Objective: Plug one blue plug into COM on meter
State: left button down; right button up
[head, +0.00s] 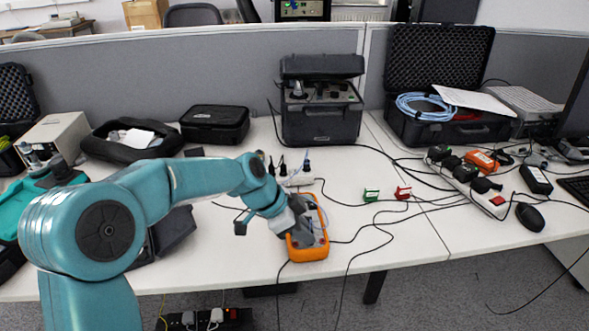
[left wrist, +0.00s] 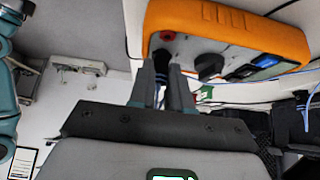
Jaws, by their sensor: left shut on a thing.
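The orange meter (head: 308,252) lies on the desk in front of me. It fills the top of the left wrist view (left wrist: 235,22), where a red socket (left wrist: 167,36), a dark knob (left wrist: 210,66) and a blue display area (left wrist: 268,61) show on its face. My left gripper (head: 297,218) is over the near part of the meter. Its fingers (left wrist: 162,75) are shut on a plug, with a little blue (left wrist: 160,95) showing between them. The plug's dark front end is at the meter's face; I cannot tell whether it is inside a socket. My right gripper is out of view.
A green clip (head: 371,195) and a red clip (head: 403,192) lie right of the meter. Black cables cross the desk. A power strip (head: 465,180) lies further right. A dark case (head: 321,120) stands behind, before the grey partition (head: 220,65).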

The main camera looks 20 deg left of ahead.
pick_arm(q)
jog(key=shift+f, duration=0.15)
dwell(0.6)
jog(key=c, duration=1)
grip_release()
jog(key=shift+p+v, duration=0.6)
jog(key=shift+v, duration=1.9)
jog(key=shift+a, duration=0.1)
jog(key=p+v, duration=0.2)
jog(key=v, duration=1.4)
